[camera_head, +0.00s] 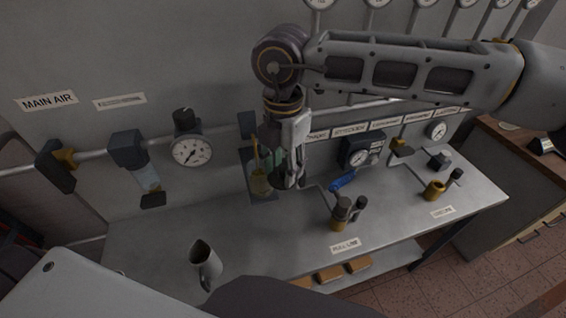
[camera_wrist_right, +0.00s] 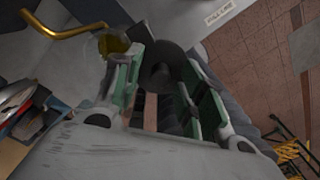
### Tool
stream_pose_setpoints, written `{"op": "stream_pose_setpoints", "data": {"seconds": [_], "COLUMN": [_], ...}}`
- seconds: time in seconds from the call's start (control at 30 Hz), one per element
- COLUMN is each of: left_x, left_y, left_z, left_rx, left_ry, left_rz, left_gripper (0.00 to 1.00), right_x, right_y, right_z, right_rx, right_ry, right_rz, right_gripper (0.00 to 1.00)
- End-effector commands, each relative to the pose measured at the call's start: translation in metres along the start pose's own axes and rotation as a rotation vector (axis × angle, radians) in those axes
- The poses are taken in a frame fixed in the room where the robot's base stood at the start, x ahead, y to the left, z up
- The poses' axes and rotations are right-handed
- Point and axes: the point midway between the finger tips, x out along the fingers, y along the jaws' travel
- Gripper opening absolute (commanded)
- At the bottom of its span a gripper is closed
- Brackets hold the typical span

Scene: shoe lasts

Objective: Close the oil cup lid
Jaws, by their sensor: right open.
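My right gripper (camera_head: 288,180) hangs fingers down over the bench, left of the oil cup (camera_head: 339,222) behind the PULL LINE label. This cup has a brass body and dark upper parts; I cannot tell which is its lid. A second brass oil cup (camera_head: 434,190) stands further right, with a dark lid-like piece (camera_head: 457,174) beside it. In the right wrist view, the gripper (camera_wrist_right: 160,62) is open with green pads. A dark rounded part (camera_wrist_right: 160,72) shows between the fingers; whether they touch it is unclear. My left gripper is not in view.
A grey metal jug (camera_head: 204,264) stands at the bench's front left. A glass-and-brass fitting (camera_head: 260,183) is close left of the gripper. Gauges (camera_head: 192,151) and pipes line the back panel. A blue-handled part (camera_head: 343,181) lies behind the cup. The front middle of the bench (camera_head: 270,235) is clear.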

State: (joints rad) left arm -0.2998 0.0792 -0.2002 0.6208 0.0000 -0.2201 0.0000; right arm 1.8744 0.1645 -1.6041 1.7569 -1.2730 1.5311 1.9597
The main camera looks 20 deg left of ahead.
Motion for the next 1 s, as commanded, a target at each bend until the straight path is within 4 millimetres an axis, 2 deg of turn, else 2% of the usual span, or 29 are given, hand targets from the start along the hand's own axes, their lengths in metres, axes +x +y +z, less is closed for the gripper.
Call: {"op": "stream_pose_setpoints", "data": {"seconds": [0.27,0.6,1.0], "left_x": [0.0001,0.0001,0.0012], "left_y": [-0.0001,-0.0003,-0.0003], "left_z": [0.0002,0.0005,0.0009], "left_rx": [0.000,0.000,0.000], "left_ry": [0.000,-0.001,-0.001], "left_rz": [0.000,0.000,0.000], "left_gripper": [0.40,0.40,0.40], "right_x": [0.0010,0.0008,0.0008], "right_y": [-0.0001,-0.0001,0.0009], "right_z": [0.0002,0.0003,-0.0003], "right_rx": [0.000,0.000,0.002], "right_ry": [0.000,-0.001,-0.001], "right_rz": [0.000,0.000,0.000], "right_gripper": [0.41,0.00,0.00]}}
